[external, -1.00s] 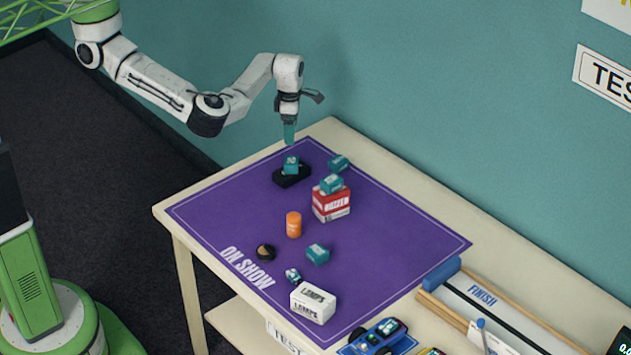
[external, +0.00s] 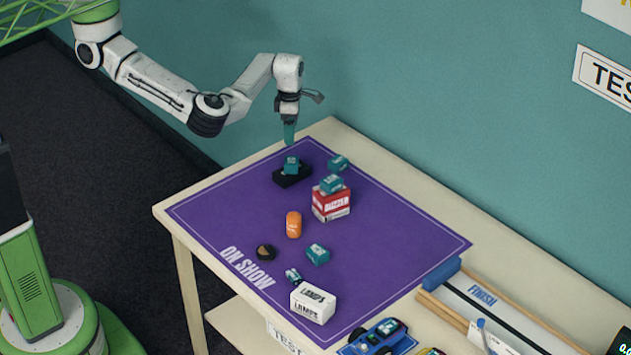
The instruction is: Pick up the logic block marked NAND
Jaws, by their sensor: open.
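Several teal blocks are on the purple mat (external: 232,205). One teal block (external: 291,165) sits on a black block or case (external: 283,181) near the mat's far left. A second teal block (external: 338,163) lies to its right on the mat. A third teal block (external: 332,184) rests on top of a red and white box (external: 331,205). A fourth teal block (external: 318,254) lies nearer the front. Their markings are too small to read, so I cannot tell which is NAND. My gripper (external: 290,138) is open and empty, pointing down above the block on the black case.
An orange cylinder (external: 293,224), a dark round item (external: 265,252), a small teal and white item (external: 293,276) and a white LAMPS box (external: 313,302) stand on the mat. A blue toy car (external: 379,338) and a FINISH track (external: 490,300) are at the right. The mat's left side is clear.

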